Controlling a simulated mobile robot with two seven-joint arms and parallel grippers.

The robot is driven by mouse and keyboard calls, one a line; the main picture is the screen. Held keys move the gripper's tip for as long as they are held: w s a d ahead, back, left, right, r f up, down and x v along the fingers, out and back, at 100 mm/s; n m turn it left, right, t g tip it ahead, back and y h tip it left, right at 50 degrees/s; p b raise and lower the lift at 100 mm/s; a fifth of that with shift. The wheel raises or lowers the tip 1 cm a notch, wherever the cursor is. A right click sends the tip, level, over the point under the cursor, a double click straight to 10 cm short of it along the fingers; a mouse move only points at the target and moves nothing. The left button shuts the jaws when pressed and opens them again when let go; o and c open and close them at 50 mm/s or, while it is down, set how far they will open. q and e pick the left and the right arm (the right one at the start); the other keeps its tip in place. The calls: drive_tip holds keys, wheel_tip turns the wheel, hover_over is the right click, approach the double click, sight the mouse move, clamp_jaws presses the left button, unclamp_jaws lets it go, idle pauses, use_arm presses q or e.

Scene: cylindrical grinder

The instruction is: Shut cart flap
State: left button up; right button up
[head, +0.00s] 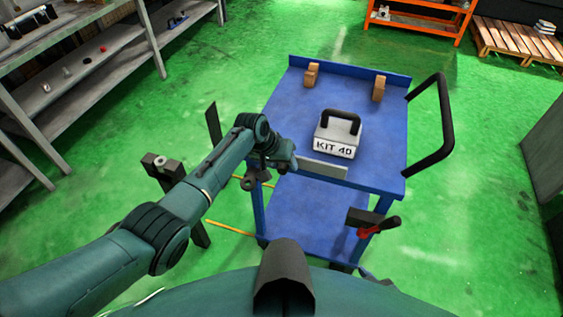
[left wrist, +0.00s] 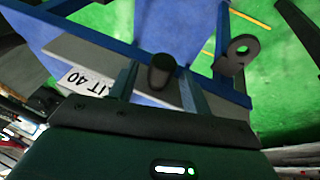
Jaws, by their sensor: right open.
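The blue cart (head: 285,103) stands in front of me. A pale grey plate, which looks like the flap (head: 323,169), stands along its near edge by the top deck. It also shows in the left wrist view (left wrist: 85,62) as a grey strip. My left gripper (head: 289,163) is at the plate's left end. In the left wrist view its two fingers (left wrist: 160,90) are apart, with a dark rounded knob (left wrist: 160,72) between them and blue showing beside it. I cannot tell whether they touch it. My right gripper is not in view.
A grey KIT 40 block (head: 337,135) and two wooden blocks (head: 378,88) stand on the cart. A black handle (head: 443,125) is at its right. A red lever (head: 380,227) sits at the near right corner. A dark ring bracket (head: 257,181) is beside my gripper.

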use_arm(q)
drive_tip(key=shift+r, duration=0.15)
drive_tip(key=v, duration=1.3)
drive_tip(key=s+a+f+n+t, duration=0.1)
drive_tip(key=s+a+f+t, duration=0.15)
drive_tip(key=s+f, duration=0.6)
drive_tip(key=s+a+f+t, duration=0.2)
drive_tip(key=s+a+f, duration=0.2)
drive_tip(key=s+f, duration=0.45)
drive_tip(key=s+a+t+y, duration=0.1)
drive_tip(key=s+a, duration=0.3)
drive_tip(key=s, duration=0.5)
drive_tip(key=shift+a+r+m+t, duration=0.2)
drive_tip(key=shift+m+t, duration=0.2)
drive_tip(key=shift+t, duration=0.25)
drive_tip(key=shift+s, duration=0.1)
